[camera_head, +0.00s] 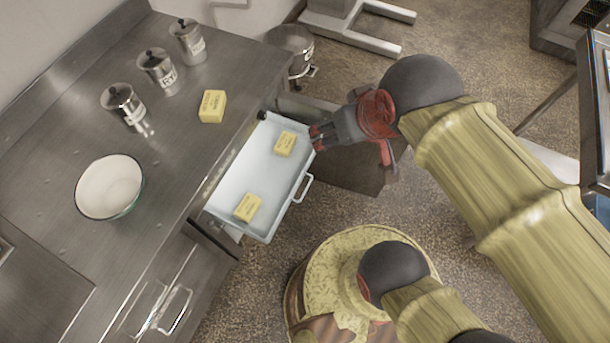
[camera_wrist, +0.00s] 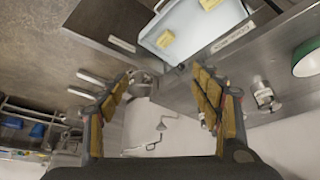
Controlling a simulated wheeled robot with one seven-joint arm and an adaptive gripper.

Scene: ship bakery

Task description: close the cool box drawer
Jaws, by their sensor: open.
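The cool box drawer (camera_head: 235,190) is pulled out from the steel counter, with a pale inside and a bar handle (camera_head: 303,188) on its front. Two yellow packets lie in it, one near the far end (camera_head: 285,144) and one near the close end (camera_head: 247,207). The drawer also shows at the top of the wrist view (camera_wrist: 187,45). My gripper (camera_head: 314,138) is at the drawer's far right corner in the head view; I cannot tell if it touches. In the wrist view (camera_wrist: 165,105) its fingers are apart with nothing between them.
On the counter (camera_head: 185,135) stand three metal canisters (camera_head: 158,70), a yellow packet (camera_head: 212,106) and a white bowl (camera_head: 108,187). A metal bin (camera_head: 292,45) stands on the floor beyond the drawer. Floor shows in front of the drawer's handle.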

